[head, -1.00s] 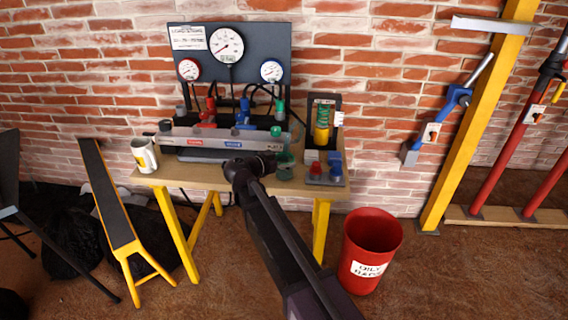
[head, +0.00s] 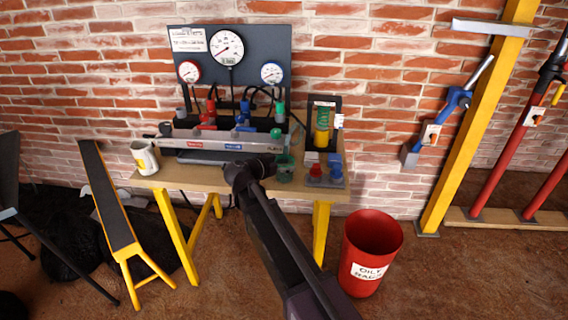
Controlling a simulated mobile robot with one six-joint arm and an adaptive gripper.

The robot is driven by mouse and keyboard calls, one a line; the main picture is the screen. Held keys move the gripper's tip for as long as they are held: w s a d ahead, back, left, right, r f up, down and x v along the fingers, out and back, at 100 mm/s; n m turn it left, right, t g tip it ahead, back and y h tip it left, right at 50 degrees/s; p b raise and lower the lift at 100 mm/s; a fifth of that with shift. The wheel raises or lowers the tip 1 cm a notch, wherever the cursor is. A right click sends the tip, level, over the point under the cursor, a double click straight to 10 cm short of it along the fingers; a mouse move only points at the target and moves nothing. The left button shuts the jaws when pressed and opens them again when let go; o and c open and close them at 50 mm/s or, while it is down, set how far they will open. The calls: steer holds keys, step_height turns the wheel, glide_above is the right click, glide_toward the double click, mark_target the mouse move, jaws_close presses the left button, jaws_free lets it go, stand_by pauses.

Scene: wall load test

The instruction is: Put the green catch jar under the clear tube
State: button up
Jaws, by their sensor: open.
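The green catch jar (head: 285,168) stands on the wooden bench, near its front edge and just right of my arm's end. The end of my arm (head: 250,170) is in front of the bench, left of the jar, and partly covers the manifold behind it. My gripper's fingers are hard to make out; it is open, and I see nothing held in it. I cannot make out the clear tube for certain among the fittings on the grey manifold (head: 205,139).
A gauge board (head: 205,50) stands behind the manifold. A white mug (head: 144,157) is at the bench's left end. Red and blue parts (head: 316,172) and a green spring stand (head: 323,120) are right of the jar. A red bin (head: 369,250) stands on the floor.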

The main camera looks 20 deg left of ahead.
steer(key=shift+r, duration=0.2)
steer(key=p+v, duration=0.3)
steer(key=v, duration=0.9)
steer(key=shift+p, duration=0.3)
steer(key=shift+f, duration=0.1)
steer(key=w+d+f+n+g, duration=0.1)
steer(key=d+f+g, duration=0.2)
steer(key=d, duration=0.6)
steer(key=w+d+f+g, duration=0.1)
steer(key=d+f+g, duration=0.15)
steer(key=d, duration=0.65)
steer(key=w+d+f+n+g, duration=0.1)
steer(key=w+d+f+g, duration=0.15)
steer(key=d, duration=0.75)
steer(key=s+d+f+n+g+y, duration=0.1)
steer(key=s+d+y, duration=0.1)
steer(key=d, duration=0.5)
steer(key=s+d+f+n+g+y, duration=0.1)
steer(key=s+d+f+g+y, duration=0.1)
steer(key=s+d, duration=0.3)
steer(key=s+d+f+n+g+y, duration=0.1)
steer(key=s+d, duration=0.3)
steer(key=d, duration=0.4)
steer(key=shift+d+f+g+y, duration=0.35)
steer(key=shift+f+g+y, duration=0.2)
steer(key=shift+y, duration=0.25)
steer(key=shift+s+a, duration=0.1)
